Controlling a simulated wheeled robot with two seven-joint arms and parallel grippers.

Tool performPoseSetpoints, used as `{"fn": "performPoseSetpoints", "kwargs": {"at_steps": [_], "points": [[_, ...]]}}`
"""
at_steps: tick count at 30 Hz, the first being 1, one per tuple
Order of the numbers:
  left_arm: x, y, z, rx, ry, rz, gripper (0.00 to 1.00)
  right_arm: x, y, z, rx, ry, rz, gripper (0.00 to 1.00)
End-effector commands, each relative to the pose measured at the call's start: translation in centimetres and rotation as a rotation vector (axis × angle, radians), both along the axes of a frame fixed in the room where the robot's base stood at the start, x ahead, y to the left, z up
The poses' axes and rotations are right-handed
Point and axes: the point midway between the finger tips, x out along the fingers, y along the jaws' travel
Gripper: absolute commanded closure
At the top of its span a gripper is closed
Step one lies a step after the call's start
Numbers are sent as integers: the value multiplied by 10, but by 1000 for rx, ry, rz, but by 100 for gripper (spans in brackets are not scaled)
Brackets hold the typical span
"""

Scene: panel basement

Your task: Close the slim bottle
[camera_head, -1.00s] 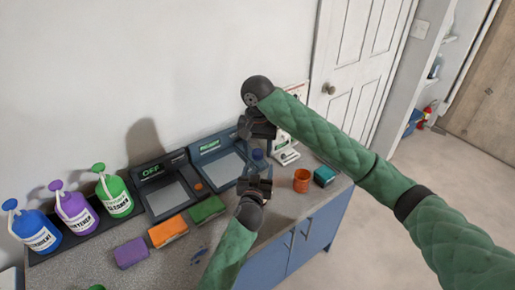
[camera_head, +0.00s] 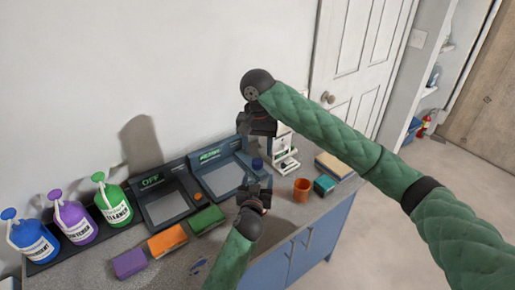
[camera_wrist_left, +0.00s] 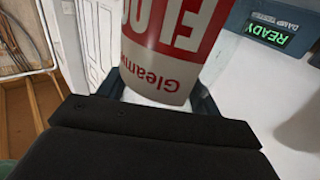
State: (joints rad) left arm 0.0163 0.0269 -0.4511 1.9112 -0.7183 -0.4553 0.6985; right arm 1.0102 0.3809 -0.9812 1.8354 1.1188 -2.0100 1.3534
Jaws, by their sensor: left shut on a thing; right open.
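A white bottle with a red label (camera_wrist_left: 170,40) stands out large in the left wrist view, just beyond the dark jaw. Its top is cut off by the frame. My left gripper (camera_head: 255,190) is shut on it above the front of the counter; little of the bottle can be told apart in the head view. A small blue cap-like piece (camera_head: 257,163) shows just beyond the left gripper; whether it sits on the bottle is unclear. My right gripper (camera_head: 257,124) is open, above and beyond the left one, apart from the blue piece. Its fingertips are hard to make out.
A damp tester (camera_head: 222,178) and another dark device (camera_head: 165,205) stand at the wall. Several pump bottles stand left; sponges (camera_head: 167,240) lie in front. An orange cup (camera_head: 302,188), teal block (camera_head: 324,184) and white apparatus (camera_head: 285,158) are right of the grippers.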

Motion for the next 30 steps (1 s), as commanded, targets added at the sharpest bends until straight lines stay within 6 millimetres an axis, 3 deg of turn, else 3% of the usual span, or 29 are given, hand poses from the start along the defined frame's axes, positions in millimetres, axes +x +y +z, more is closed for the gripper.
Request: {"fn": "performPoseSetpoints", "kwargs": {"at_steps": [5,12,17,23,30], "points": [[0,0,-1,0,2,0,99,3,0,7,0,-10,0,51],[0,0,-1,0,2,0,99,21,-10,51,-28,-88,-6,51],[0,0,-1,0,1,0,99,28,-19,70,-77,-127,0,51],[0,0,-1,0,1,0,99,30,-26,79,-119,-140,31,51],[0,0,-1,1,2,0,99,26,-28,76,-149,-107,273,51]]}}
